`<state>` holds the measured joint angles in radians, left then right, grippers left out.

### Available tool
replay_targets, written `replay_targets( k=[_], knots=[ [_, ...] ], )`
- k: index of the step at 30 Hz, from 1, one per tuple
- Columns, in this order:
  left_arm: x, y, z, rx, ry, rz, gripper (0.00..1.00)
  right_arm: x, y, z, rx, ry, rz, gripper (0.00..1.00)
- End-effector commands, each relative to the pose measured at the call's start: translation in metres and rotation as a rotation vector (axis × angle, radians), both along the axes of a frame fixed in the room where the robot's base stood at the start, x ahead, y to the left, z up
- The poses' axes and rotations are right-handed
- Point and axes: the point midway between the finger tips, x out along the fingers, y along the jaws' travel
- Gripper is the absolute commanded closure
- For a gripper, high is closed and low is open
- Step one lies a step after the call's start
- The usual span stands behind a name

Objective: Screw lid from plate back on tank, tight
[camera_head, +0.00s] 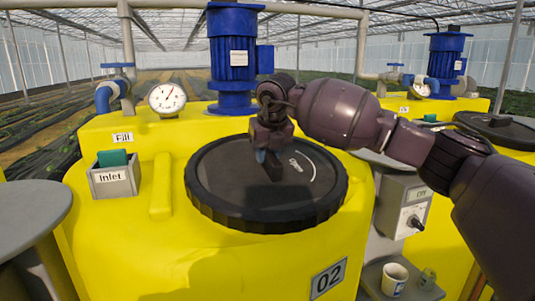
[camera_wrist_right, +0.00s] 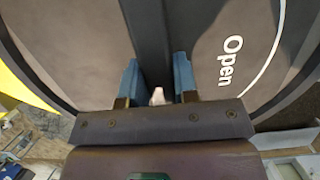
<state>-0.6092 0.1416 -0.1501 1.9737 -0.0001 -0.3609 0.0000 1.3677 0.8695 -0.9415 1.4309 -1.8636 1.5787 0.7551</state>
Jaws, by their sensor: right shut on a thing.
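A black round lid (camera_head: 235,185) with a ribbed rim lies over the top of the yellow tank (camera_head: 150,245) marked 02. In the right wrist view the lid (camera_wrist_right: 75,50) shows the word "Open" beside a white curved line. My right gripper (camera_head: 268,158) is over the middle of the lid. Its blue fingers (camera_wrist_right: 158,85) are on either side of the lid's raised bar (camera_wrist_right: 147,35), shut on it. The threads under the rim are hidden, so I cannot tell how tight the lid sits. My left gripper is not in view.
A blue pump (camera_head: 233,60) and a gauge (camera_head: 167,98) stand behind the lid. An inlet box (camera_head: 113,180) is at its left. A grey round top (camera_head: 30,212) at the left edge looks bare. A control box (camera_head: 403,207) and a cup (camera_head: 394,278) on a shelf are at right.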

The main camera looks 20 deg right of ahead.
Motion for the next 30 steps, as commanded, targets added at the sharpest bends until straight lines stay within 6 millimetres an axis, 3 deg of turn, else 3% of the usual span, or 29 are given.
replay_targets(
  k=[23,24,28,30],
  knots=[
    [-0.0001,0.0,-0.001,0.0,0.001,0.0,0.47,0.0004,0.0001,0.0033,0.002,-0.005,0.0,0.96],
    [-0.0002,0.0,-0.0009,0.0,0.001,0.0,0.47,0.0004,0.0001,0.0033,0.002,-0.005,0.001,0.66],
    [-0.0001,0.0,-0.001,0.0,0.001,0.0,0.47,0.0003,0.0001,0.0024,0.001,-0.004,0.0,0.46],
    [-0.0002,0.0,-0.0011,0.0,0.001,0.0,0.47,0.0002,0.0001,0.0019,0.001,-0.003,0.0,0.43]
  ],
)
